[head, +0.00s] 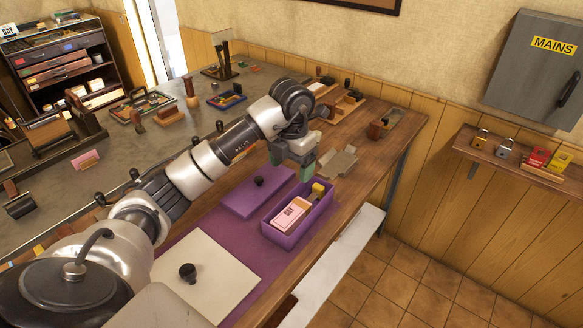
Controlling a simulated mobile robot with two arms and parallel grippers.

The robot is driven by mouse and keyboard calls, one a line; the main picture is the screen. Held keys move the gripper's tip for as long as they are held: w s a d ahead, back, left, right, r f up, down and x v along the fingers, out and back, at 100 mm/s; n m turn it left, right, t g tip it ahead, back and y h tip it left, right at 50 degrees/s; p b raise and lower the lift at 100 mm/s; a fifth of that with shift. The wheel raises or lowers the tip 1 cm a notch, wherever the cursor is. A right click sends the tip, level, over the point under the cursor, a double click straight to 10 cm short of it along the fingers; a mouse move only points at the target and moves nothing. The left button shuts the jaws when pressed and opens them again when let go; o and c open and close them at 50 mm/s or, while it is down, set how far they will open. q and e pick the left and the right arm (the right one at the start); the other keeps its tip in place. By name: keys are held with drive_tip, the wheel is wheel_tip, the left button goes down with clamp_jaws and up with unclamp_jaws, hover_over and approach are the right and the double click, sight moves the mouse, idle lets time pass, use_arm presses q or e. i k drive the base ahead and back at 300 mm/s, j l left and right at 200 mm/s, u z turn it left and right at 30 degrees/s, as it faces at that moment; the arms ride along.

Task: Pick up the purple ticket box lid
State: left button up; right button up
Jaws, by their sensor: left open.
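The purple ticket box lid (243,201) lies flat on the workbench, with a black knob on its top. Right of it stands the open purple ticket box (283,240), holding pink tickets (292,214) and a small yellow item (318,190). My left gripper (291,163) is open and empty, its green fingertips pointing down. In the picture it is just beyond the lid's far right end, above the bench and apart from the knob. My right gripper is out of view.
A cream panel with a black knob (213,283) lies nearer on the purple mat (262,262). A grey-beige part (340,162) lies beyond the box. Wooden stamps and tools line the back of the bench. A shelf with padlocks (520,160) is on the right wall.

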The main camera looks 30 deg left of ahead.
sight(251, 194)
drive_tip(key=u, duration=1.3)
